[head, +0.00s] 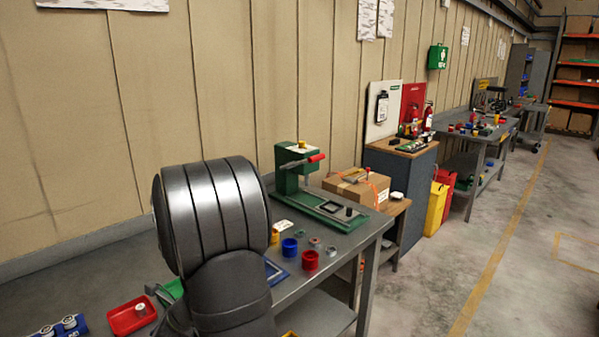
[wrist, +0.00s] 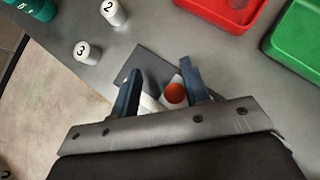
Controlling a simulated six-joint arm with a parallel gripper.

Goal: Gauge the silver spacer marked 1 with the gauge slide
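My gripper (wrist: 160,72) shows in the wrist view with its two blue-grey fingers apart. A red round knob (wrist: 174,93) on a pale part lies between them, nearer the right finger; no grip on it shows. A dark grey plate (wrist: 155,62) lies under the fingers; I cannot tell whether this is the gauge slide. Pale cylinders marked 2 (wrist: 113,12) and 3 (wrist: 87,52) stand at the upper left. No spacer marked 1 is readable. A small silver piece (head: 141,309) sits in the red tray (head: 122,319). In the head view my arm hides the gripper.
The red tray (wrist: 205,14) and a green tray (wrist: 300,45) lie at the upper right in the wrist view. A green press (head: 290,168), a blue cup (head: 289,248) and a red cup (head: 310,260) stand farther along the bench (head: 348,243). The bench edge is at left in the wrist view.

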